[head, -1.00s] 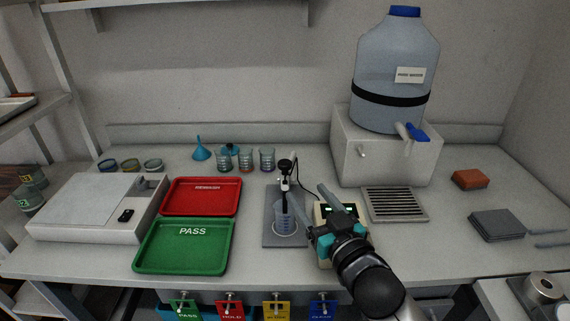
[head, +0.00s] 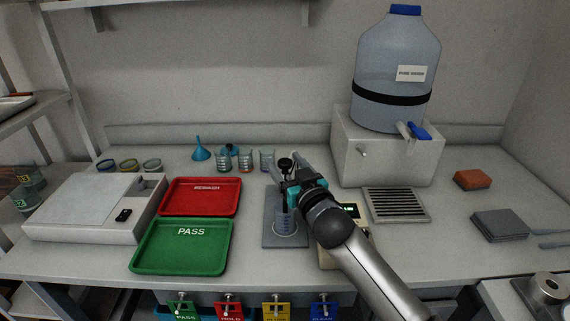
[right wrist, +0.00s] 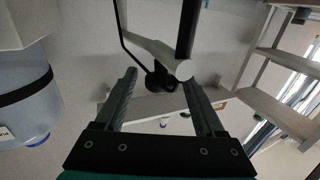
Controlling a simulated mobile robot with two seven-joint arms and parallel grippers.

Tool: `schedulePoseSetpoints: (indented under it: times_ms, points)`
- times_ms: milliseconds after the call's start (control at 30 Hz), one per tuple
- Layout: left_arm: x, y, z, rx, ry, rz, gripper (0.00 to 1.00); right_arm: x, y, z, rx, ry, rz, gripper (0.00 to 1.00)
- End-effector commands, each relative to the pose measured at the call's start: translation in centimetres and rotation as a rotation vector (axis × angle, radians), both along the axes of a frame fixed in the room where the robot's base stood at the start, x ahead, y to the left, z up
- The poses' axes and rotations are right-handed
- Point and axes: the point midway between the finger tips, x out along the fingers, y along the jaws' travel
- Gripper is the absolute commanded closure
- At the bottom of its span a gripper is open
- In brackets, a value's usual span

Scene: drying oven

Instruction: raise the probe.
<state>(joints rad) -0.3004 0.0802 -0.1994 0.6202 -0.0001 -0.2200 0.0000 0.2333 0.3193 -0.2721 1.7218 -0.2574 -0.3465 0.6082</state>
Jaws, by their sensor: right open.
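The probe stand stands on a grey base (head: 270,239) at the middle of the bench. Its black clamp head (head: 285,164) shows just above my gripper in the head view; the probe below is mostly covered by my gripper. My right gripper (head: 285,168) is at the stand's upper part, open. In the right wrist view a black knob (right wrist: 160,80) lies between the spread fingers, near their tips, with a pale arm and a black rod (right wrist: 187,28) beyond. Contact cannot be told. My left gripper is out of view.
A meter with a lit display (head: 350,210) sits right of the stand, partly behind my arm. Red (head: 178,206) and green (head: 160,255) trays lie to the left. Several small beakers stand behind. A water jug (head: 397,70) on a white box stands back right.

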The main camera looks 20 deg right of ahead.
Motion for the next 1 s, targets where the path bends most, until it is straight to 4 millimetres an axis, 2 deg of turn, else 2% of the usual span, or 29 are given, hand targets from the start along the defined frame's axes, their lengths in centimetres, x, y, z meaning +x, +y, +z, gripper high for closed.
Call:
schedulePoseSetpoints:
  times_ms: [367, 1000]
  points:
    - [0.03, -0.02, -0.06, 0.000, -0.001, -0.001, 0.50, 0.42, 0.07, 0.02, 0.000, 0.000, 0.000, 0.29]
    - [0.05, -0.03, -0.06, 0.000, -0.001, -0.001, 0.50, 0.39, 0.09, 0.01, 0.000, 0.000, 0.001, 1.00]
